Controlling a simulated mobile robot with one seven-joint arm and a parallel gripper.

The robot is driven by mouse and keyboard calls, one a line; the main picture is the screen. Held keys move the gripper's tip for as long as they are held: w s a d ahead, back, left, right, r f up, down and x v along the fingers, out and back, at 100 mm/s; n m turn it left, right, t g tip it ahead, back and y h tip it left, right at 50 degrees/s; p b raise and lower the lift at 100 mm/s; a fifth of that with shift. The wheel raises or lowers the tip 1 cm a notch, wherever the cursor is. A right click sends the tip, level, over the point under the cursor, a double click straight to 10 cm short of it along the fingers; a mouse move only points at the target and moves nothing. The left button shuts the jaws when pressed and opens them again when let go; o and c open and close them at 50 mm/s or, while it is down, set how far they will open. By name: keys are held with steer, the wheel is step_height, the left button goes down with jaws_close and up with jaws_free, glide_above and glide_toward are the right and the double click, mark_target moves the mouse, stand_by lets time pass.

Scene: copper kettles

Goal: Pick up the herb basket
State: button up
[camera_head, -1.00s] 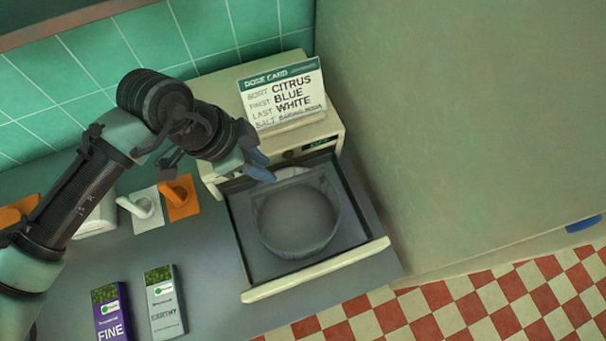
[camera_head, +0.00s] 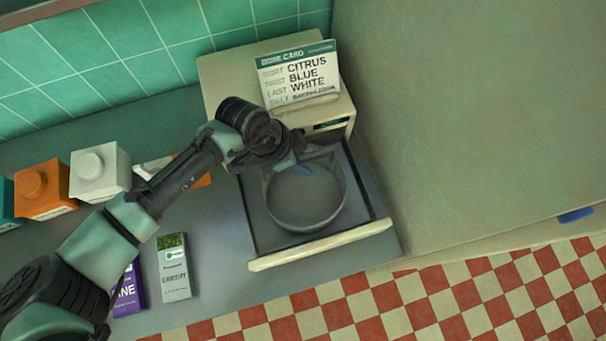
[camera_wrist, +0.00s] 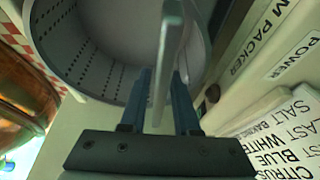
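The herb basket (camera_head: 306,208) is a round grey metal basket sitting in the pulled-out drawer (camera_head: 262,232) of the cream machine. In the wrist view the basket (camera_wrist: 95,62) shows rows of small holes in its wall, and its grey handle (camera_wrist: 166,45) runs toward me. My gripper (camera_wrist: 160,78) has its two blue fingers on either side of this handle, with a gap visible on the right side, so it looks open around it. In the head view my gripper (camera_head: 298,172) is at the basket's back rim, and the wrist partly hides the handle.
A dose card (camera_head: 300,76) stands on the cream machine (camera_head: 232,80) behind the drawer. White (camera_head: 99,172) and orange (camera_head: 42,190) canisters stand at the left. A grey packet (camera_head: 174,268) and a purple packet (camera_head: 127,290) lie left of the drawer. A tall greenish side (camera_head: 460,110) rises at the right.

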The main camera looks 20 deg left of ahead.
steer(key=shift+f, duration=0.2)
jaws_close()
stand_by(1.3)
